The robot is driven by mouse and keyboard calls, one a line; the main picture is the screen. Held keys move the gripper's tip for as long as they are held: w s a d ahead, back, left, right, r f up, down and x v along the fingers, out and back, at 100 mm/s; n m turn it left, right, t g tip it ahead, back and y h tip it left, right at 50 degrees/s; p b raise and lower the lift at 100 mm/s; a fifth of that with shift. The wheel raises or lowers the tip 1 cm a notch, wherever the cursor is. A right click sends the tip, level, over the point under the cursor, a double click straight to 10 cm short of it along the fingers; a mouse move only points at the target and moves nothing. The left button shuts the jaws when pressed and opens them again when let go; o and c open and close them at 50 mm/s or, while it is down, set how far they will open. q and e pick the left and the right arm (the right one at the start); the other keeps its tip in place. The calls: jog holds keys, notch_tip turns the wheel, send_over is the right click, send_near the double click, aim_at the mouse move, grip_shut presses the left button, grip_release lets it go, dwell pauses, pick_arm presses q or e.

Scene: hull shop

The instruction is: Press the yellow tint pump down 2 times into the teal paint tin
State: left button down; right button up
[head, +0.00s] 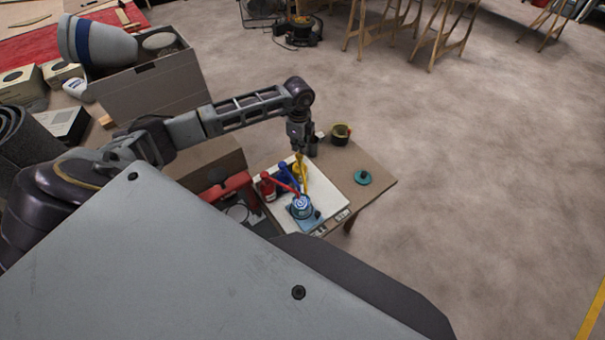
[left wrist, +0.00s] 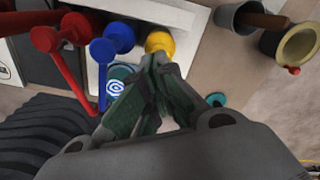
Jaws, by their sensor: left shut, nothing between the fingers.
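The yellow pump (head: 302,172) stands in a white rack (head: 267,201) on a small table, beside the blue pump (head: 284,180) and the red pump (head: 267,187). The teal paint tin (head: 302,207) stands in front of the pumps with a blue and white swirl on top. My left gripper (head: 299,150) is shut and empty, pointing down right over the yellow pump. In the left wrist view the shut fingers (left wrist: 155,62) overlap the yellow pump's head (left wrist: 160,42); I cannot tell whether they touch. My right gripper is not in view.
A teal lid (head: 362,177) lies on the table's right side. An olive pot (head: 341,133) and a dark cup (head: 312,147) stand at the back edge. A red object (head: 228,187) is left of the rack. Floor to the right is clear.

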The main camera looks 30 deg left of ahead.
pick_arm(q)
jog(key=shift+f, duration=0.15)
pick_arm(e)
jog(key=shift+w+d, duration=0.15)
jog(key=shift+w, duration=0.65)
pick_arm(q)
jog(key=shift+f, duration=0.15)
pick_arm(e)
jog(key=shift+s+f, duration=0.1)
